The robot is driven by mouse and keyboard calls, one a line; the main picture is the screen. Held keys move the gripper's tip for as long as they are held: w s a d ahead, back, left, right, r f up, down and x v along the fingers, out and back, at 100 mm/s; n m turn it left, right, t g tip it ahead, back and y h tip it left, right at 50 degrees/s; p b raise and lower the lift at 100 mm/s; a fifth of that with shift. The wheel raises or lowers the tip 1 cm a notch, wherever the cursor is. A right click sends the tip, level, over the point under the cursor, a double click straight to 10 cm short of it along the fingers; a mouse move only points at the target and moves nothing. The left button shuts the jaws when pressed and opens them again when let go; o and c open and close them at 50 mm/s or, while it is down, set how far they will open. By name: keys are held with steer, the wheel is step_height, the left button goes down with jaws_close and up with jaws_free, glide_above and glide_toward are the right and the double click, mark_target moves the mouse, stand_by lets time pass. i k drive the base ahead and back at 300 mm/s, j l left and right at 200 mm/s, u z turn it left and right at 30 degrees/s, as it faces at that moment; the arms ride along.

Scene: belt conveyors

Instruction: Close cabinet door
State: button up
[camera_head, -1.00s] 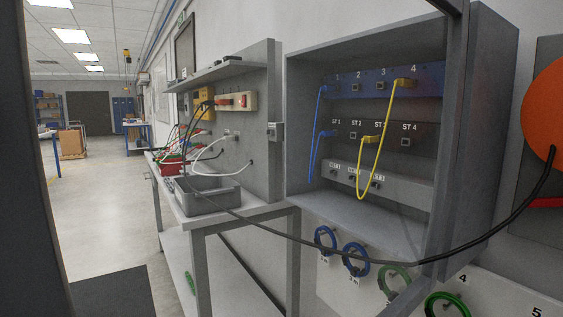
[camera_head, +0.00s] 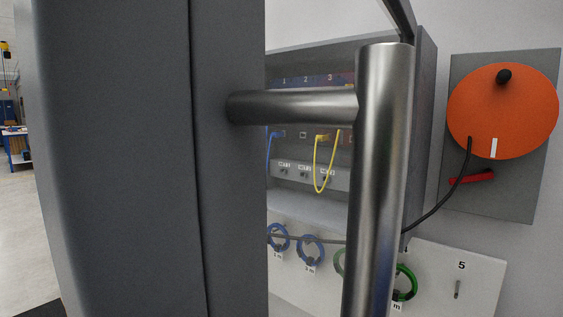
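The grey cabinet (camera_head: 424,150) hangs on the wall with its front uncovered, and its sockets and blue and yellow cables show inside. A broad grey upright (camera_head: 130,160), apparently the near edge of the open cabinet door, fills the left and centre very close to the camera. A shiny metal bar handle (camera_head: 380,200) stands out from it to the right on a horizontal post. A dark rail (camera_head: 398,16) slants from the cabinet's upper right front corner up toward the camera, apparently the door's top edge. My gripper is not in view.
An orange disc (camera_head: 503,110) with a black knob and cable, and a red lever (camera_head: 472,179), are on a grey wall panel to the right. A white board (camera_head: 430,270) with coiled blue and green cables is below the cabinet. Open floor (camera_head: 16,220) shows at far left.

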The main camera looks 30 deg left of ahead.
mark_target(147, 121)
steer(key=u, duration=1.3)
